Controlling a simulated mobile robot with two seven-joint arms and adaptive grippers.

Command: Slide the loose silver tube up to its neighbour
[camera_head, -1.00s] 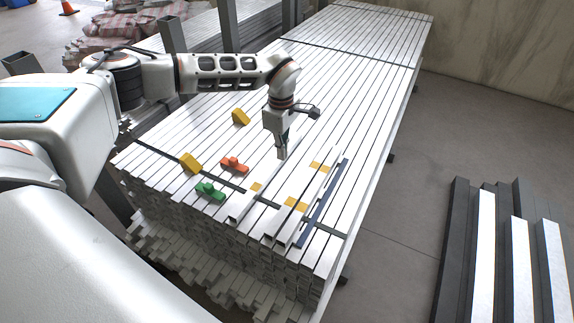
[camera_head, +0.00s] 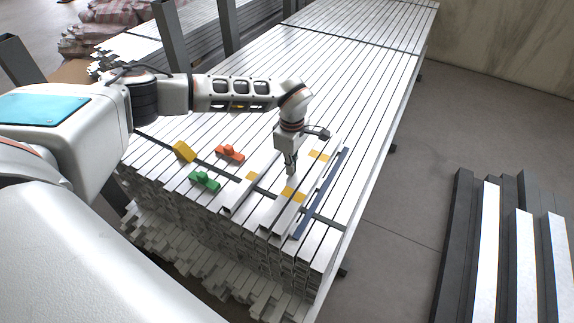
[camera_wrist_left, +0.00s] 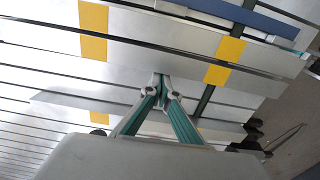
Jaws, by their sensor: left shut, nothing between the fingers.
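One raised silver tube (camera_head: 240,196) lies on the stack, apart from a second raised silver tube (camera_head: 276,219) to its right. I take the left one as the loose tube. Yellow patches (camera_head: 292,195) lie by the tubes. My right gripper is not in view.
A dark blue bar (camera_head: 320,195) lies right of the tubes. A green piece (camera_head: 205,181), an orange piece (camera_head: 229,153) and a yellow wedge (camera_head: 184,151) sit to the left. A dark strap (camera_head: 325,221) crosses the stack. The far stack top is clear.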

